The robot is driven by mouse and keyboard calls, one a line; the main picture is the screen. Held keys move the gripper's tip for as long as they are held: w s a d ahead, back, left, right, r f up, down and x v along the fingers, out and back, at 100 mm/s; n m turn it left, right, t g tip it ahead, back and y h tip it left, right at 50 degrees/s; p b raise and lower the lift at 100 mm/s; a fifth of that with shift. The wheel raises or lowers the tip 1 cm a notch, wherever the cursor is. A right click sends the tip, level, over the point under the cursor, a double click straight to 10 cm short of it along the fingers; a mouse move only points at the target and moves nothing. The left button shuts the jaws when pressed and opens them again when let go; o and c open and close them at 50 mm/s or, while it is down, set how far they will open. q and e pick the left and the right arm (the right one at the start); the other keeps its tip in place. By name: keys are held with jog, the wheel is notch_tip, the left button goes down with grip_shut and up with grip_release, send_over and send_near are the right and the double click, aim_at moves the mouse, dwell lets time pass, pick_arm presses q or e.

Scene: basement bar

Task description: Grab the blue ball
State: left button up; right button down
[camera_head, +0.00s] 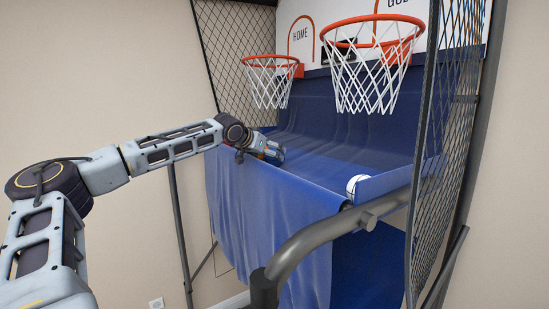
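My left arm reaches in from the left. Its gripper (268,150) is over the near left edge of the blue ramp of a basketball arcade game. The gripper is small and dark here, with blue and reddish patches at it; I cannot tell whether these are part of a ball or whether the fingers are open. A mostly white ball with dark lines (352,187) rests at the low front right of the ramp, partly hidden by the blue side flap. It is apart from the gripper. No plainly blue ball can be made out. My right gripper is not in view.
The blue cloth ramp (345,135) slopes down toward the front. Two orange hoops with white nets (272,80) (374,65) hang above it. A thick grey tube (310,236) runs along the front, and mesh side panels (452,130) flank the game.

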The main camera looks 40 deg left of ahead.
pick_arm(q)
jog(key=shift+p+x, duration=0.3)
jog(key=shift+x, duration=0.8)
jog(key=c, duration=1)
jog(key=shift+c, duration=0.2)
jog(key=shift+r, duration=5)
